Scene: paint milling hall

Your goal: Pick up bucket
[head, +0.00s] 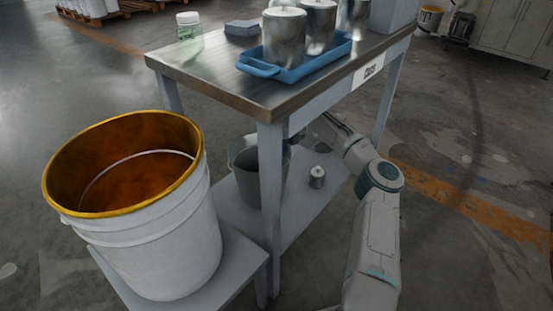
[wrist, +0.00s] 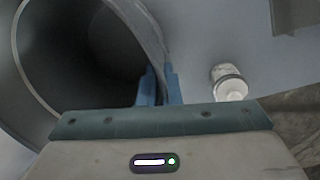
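A grey bucket (head: 246,178) stands on the lower shelf of the metal table, partly hidden by the table leg and top. In the wrist view the open, dark bucket (wrist: 85,50) fills the left side, its rim running down to my gripper (wrist: 160,85). The two blue fingers sit close together with the bucket's wall between them, one finger inside and one outside. They appear closed on the wall. In the head view my arm reaches under the tabletop, and the fingers are hidden there.
A small lidded metal can (head: 317,177) stands right of the bucket; it also shows in the wrist view (wrist: 228,82). The tabletop (head: 215,75) overhangs the shelf (head: 300,215). A large white paint pail (head: 170,245) stands at the left front. A blue tray (head: 262,70) holds metal cans above.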

